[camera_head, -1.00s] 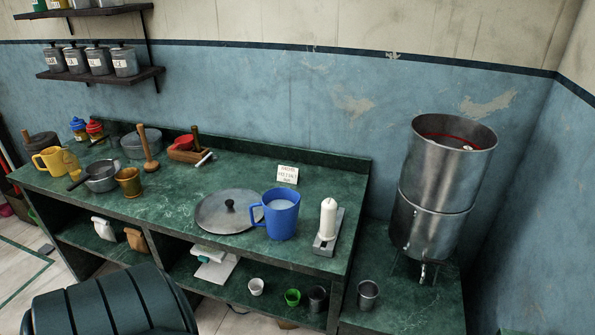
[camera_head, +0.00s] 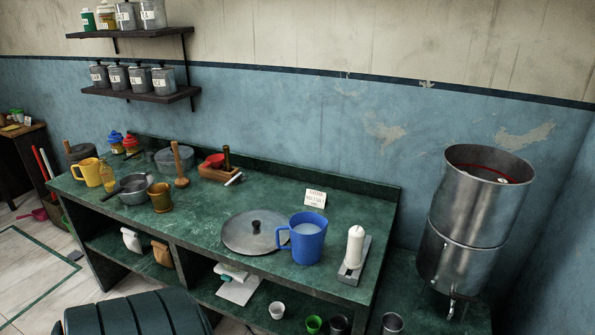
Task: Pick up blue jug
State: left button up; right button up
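The blue jug (camera_head: 309,243) stands upright on the green counter, near its right end. It holds a pale, whitish content, and its handle points left, over the edge of a round metal lid (camera_head: 246,234). Neither of my grippers is in the head view.
A white cylinder on a metal stand (camera_head: 354,254) is close to the jug's right. A small sign (camera_head: 315,198) stands behind it. A large metal urn (camera_head: 474,225) is further right. Pots, mugs and a mortar fill the counter's left half.

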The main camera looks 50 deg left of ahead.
aim_at(307, 229)
jog(key=j+u, duration=0.15)
jog(key=u, duration=0.3)
jog(key=i+u, duration=0.15)
jog(key=u, duration=0.35)
jog(key=i+j+u, duration=0.25)
jog(key=i, duration=0.15)
jog(key=i+j+u, duration=0.15)
jog(key=i+u, duration=0.15)
jog(key=i+j, duration=0.15)
jog(key=i, duration=0.4)
